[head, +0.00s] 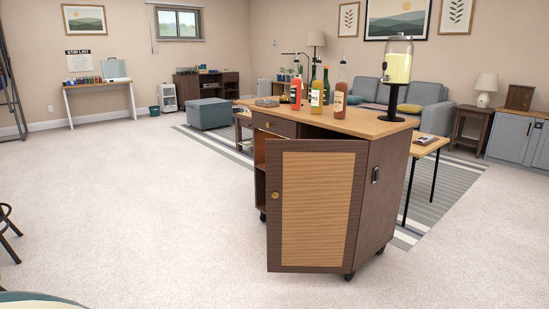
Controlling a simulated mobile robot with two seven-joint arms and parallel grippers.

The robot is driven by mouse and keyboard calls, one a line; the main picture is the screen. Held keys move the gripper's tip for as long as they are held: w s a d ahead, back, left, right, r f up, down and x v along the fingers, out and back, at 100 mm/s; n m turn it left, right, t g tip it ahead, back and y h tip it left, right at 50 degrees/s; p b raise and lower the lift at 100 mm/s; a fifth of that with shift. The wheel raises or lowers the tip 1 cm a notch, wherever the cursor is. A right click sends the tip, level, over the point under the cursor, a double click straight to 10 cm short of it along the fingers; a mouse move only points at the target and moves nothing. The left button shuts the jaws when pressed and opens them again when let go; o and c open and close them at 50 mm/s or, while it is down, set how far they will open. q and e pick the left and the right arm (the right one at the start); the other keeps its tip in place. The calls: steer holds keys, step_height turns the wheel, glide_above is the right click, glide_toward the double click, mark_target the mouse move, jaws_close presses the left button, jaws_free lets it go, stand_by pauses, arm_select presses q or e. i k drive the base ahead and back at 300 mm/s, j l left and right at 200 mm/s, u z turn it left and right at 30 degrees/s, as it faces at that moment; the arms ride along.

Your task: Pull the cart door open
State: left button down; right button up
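The cart (385,185) stands right of the picture's middle, a dark brown bar cart on casters with a light wood top. Its door (313,208) has a dark frame and a light slatted panel. The door stands partly open, hinged on the right, its free left edge swung out toward me. A round brass knob (275,195) sits on the door's left side. A dark gap and part of an inner shelf (260,185) show at the left, behind the door. Most of the inside is hidden. Neither of my grippers is in view.
Bottles (316,90) and a drink dispenser (398,65) stand on the cart top. A drawer (274,125) above the opening looks shut. A stool (8,232) is at the left edge. A small table (432,148) stands behind the cart. The carpet (150,215) left of the cart is clear.

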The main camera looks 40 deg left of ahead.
mark_target(315, 187)
steer(key=i+j, duration=0.15)
steer(key=j, duration=0.25)
steer(key=i+j+z, duration=0.1)
steer(key=j, duration=0.35)
steer(key=i+j, duration=0.15)
steer(key=j, duration=0.25)
steer(key=i+j+z, duration=0.1)
steer(key=j, duration=0.35)
steer(key=i+j, duration=0.15)
steer(key=j, duration=0.25)
steer(key=i+j+z, duration=0.1)
steer(key=j, duration=0.35)
steer(key=i+j, duration=0.1)
steer(key=j, duration=0.35)
steer(key=i+j, duration=0.2)
steer(key=i+j+z, duration=0.15)
steer(key=j, duration=0.25)
steer(key=i+l, duration=0.15)
